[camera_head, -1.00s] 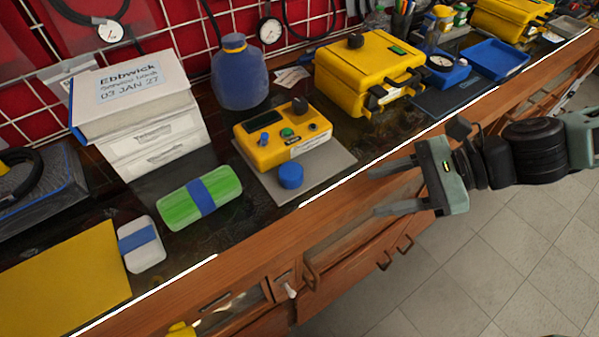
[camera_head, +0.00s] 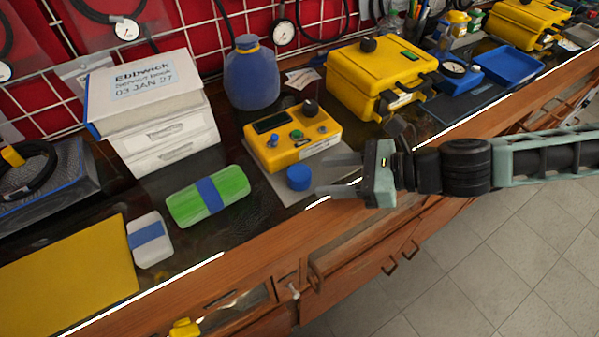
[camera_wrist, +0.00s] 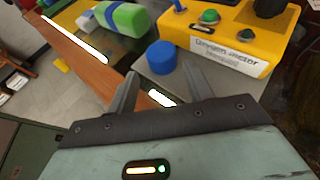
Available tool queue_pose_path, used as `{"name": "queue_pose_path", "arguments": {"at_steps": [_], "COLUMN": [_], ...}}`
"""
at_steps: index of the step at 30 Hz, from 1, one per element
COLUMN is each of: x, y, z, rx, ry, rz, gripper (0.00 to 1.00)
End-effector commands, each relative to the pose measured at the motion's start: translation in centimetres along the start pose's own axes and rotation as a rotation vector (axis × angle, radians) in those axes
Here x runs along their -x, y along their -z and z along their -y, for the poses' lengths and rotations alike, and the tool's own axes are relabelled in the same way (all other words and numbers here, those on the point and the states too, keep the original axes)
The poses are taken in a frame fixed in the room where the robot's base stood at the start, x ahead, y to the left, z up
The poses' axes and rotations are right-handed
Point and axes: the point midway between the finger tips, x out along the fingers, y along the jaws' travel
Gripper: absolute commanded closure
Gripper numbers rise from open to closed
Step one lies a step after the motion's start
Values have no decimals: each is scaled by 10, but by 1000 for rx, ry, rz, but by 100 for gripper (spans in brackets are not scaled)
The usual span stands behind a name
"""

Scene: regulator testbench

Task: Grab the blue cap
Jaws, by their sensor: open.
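The blue cap (camera_head: 299,178) stands on a grey mat (camera_head: 283,189) in front of a yellow meter box (camera_head: 290,140) on the bench. It also shows in the wrist view (camera_wrist: 161,57), just beyond and between the fingertips. My gripper (camera_head: 318,176) is open and empty, coming from the right side with its fingers pointing left at the cap. In the head view the fingertips are close to the cap's right side. In the wrist view (camera_wrist: 160,75) the cap is ahead of the tips; I cannot tell whether they touch it.
A green roll with a blue band (camera_head: 207,197) and a white block (camera_head: 149,240) lie left of the mat. A blue flask (camera_head: 252,75) and a yellow case (camera_head: 380,75) stand behind. The bench's front edge runs under my gripper.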

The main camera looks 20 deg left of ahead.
Motion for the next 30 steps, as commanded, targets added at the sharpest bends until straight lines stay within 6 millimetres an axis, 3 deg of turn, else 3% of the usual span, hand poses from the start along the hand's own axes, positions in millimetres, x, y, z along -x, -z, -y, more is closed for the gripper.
{"name": "queue_pose_path", "arguments": {"at_steps": [12, 21, 25, 30], "x": [-49, -54, -54, -54], "y": [-1, 0, 0, 0], "z": [2, 3, 3, 3], "rx": [-2, 0, 0, 0], "ry": [-3, -2, -1, -2], "rz": [0, 0, 0, 0], "gripper": [49, 49, 82, 82]}}
